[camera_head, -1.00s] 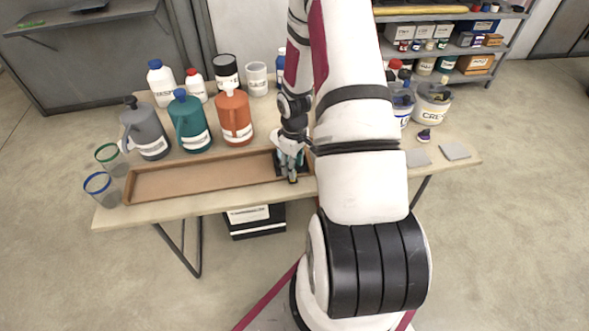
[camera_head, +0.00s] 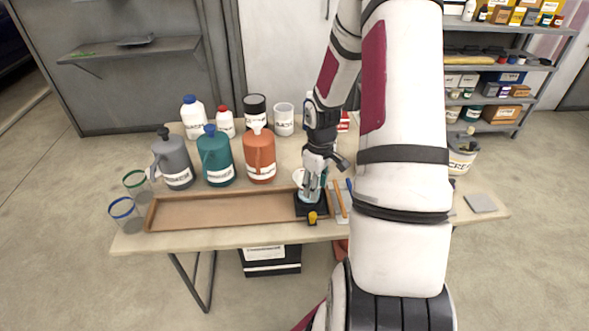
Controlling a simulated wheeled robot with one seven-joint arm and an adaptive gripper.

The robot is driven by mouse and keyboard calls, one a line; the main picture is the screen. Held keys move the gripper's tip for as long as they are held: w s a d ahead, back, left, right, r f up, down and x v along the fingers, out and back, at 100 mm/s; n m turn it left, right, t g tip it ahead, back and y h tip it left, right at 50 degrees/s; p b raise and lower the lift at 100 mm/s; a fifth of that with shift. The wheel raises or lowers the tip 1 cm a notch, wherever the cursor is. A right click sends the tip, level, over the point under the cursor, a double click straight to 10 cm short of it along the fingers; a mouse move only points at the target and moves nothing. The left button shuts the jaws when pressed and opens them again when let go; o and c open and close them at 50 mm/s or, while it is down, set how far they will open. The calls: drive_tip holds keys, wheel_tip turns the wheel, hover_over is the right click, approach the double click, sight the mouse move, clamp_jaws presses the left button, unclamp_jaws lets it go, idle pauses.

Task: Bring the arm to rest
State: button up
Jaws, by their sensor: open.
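My gripper (camera_head: 312,186) is open and points down over the right end of the wooden tray on the table. Its fingers are close to a small pale and teal object (camera_head: 311,194) on a black base (camera_head: 312,207). I cannot tell whether they touch it. My white arm with dark red panels crosses the right half of the view and hides part of the table.
A long wooden tray (camera_head: 222,224) lies along the table's front edge. Grey (camera_head: 173,160), teal (camera_head: 216,158) and orange (camera_head: 259,155) jugs stand behind it, with bottles and tubs further back. Two clear cups (camera_head: 125,214) stand at left. A shelf unit (camera_head: 495,100) stands at back right.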

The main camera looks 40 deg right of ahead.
drive_tip(key=shift+r, duration=0.1)
drive_tip(key=a+r+t+h, duration=0.1)
drive_tip(key=a+r, duration=0.5)
drive_tip(key=r, duration=0.4)
drive_tip(key=a+r+t+h, duration=0.1)
drive_tip(key=a+r, duration=0.4)
drive_tip(key=r, duration=0.6)
drive_tip(key=s+a+r+m+t+y, duration=0.1)
drive_tip(key=s+a+r+t+y, duration=0.1)
drive_tip(key=s+a+r, duration=1)
drive_tip(key=a+t, duration=0.1)
drive_tip(key=a, duration=0.2)
drive_tip(key=shift+s+a+r+m+t, duration=0.15)
drive_tip(key=shift+a+m+t, duration=0.15)
drive_tip(key=shift+a+m, duration=0.1)
